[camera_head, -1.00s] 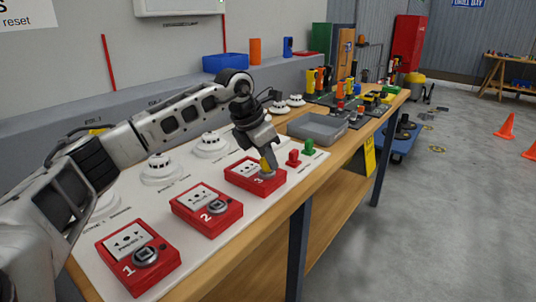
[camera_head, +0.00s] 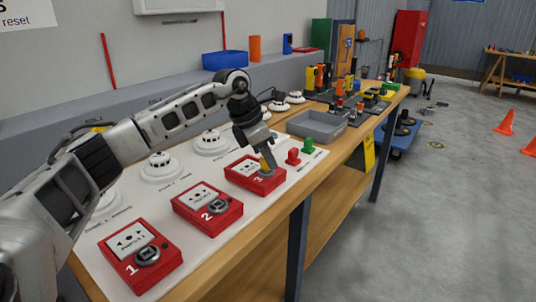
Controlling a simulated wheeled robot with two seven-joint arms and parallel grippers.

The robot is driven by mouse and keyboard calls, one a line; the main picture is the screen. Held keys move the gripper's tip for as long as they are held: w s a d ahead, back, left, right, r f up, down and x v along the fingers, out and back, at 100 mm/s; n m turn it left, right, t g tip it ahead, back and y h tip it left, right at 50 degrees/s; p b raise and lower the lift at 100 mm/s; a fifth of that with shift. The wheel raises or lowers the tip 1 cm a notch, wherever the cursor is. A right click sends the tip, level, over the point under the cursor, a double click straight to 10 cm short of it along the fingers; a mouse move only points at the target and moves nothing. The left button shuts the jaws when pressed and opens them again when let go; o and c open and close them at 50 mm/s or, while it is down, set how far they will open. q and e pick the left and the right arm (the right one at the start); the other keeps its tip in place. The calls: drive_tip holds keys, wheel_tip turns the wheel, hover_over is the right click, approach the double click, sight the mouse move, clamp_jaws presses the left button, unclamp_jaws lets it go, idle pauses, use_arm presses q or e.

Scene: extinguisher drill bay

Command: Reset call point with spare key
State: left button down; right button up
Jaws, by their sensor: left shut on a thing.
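Three red call points stand in a row on the white panel: call point 1 (camera_head: 140,257) nearest, call point 2 (camera_head: 207,208) in the middle, call point 3 (camera_head: 246,172) farthest. Call points 1 and 2 each have a dark round key lock at the lower right. My left gripper (camera_head: 267,170) points down at the lower right of call point 3. It is shut on a small key with a yellow part showing (camera_head: 264,163). The gripper hides that lock and the key's tip, so I cannot tell how far the key is in. My right gripper is out of view.
A red piece (camera_head: 293,156) and a green piece (camera_head: 307,145) stand right of call point 3. A grey tray (camera_head: 317,126) lies beyond them. White detectors (camera_head: 162,167) line the panel behind the call points. Orange cones (camera_head: 506,123) stand on the open floor.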

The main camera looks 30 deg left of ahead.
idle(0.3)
use_arm(q)
drive_tip(key=shift+m+g+h+p, duration=0.35)
drive_tip(key=shift+m+p, duration=0.25)
drive_tip(key=shift+m, duration=0.6)
drive_tip(key=shift+m+p, duration=0.3)
drive_tip(key=shift+m, duration=0.2)
drive_tip(key=shift+s+m+g, duration=0.1)
drive_tip(key=shift+m+g, duration=0.35)
drive_tip(key=shift+m, duration=0.15)
drive_tip(key=shift+h, duration=0.25)
drive_tip(key=shift+m+p, duration=0.45)
drive_tip(key=shift+m, duration=0.25)
drive_tip(key=shift+m+g, duration=0.4)
drive_tip(key=shift+m, duration=0.1)
